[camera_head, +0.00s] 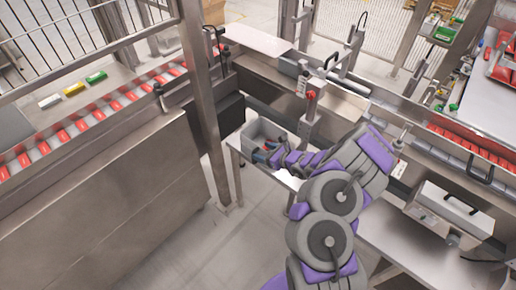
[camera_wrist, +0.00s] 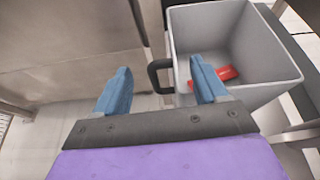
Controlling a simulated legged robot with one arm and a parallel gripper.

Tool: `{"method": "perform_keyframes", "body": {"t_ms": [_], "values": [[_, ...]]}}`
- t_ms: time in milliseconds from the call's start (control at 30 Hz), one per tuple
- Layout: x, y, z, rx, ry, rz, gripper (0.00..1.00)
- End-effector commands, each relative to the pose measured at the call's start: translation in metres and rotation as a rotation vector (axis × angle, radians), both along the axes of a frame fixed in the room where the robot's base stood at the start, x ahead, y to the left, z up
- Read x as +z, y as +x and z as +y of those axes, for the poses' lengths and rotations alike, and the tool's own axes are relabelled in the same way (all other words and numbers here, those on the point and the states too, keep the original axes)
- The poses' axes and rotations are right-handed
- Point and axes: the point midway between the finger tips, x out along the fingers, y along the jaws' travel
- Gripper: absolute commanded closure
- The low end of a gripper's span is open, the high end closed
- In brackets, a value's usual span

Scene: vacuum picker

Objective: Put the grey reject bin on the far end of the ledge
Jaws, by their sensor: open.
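The grey reject bin (camera_head: 262,133) stands on a small ledge (camera_head: 290,180) beside the machine in the head view. In the wrist view the bin (camera_wrist: 262,35) fills the upper right, with a red item (camera_wrist: 222,74) inside and a dark handle (camera_wrist: 158,76) on its left side. My gripper (camera_wrist: 158,85) is open, its two blue fingers apart. The handle shows between the fingertips, nearer the right finger. I cannot tell whether a finger touches it. In the head view my gripper (camera_head: 268,155) is at the front of the bin, partly hiding it.
A steel post (camera_head: 205,100) stands left of the bin. A conveyor (camera_head: 95,112) with red packs runs along the left. Machine housing (camera_head: 270,82) lies behind the bin. A steel box with a black handle (camera_head: 450,207) is at the right. Open floor (camera_head: 225,240) lies in front.

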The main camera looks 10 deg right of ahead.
Motion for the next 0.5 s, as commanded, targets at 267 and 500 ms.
{"method": "perform_keyframes", "body": {"t_ms": [267, 500], "values": [[0.024, -0.038, -0.029, -0.003, 0.002, -0.002, 0.28], [0.029, -0.053, -0.039, 0.0, -0.001, -0.002, 0.28]]}}
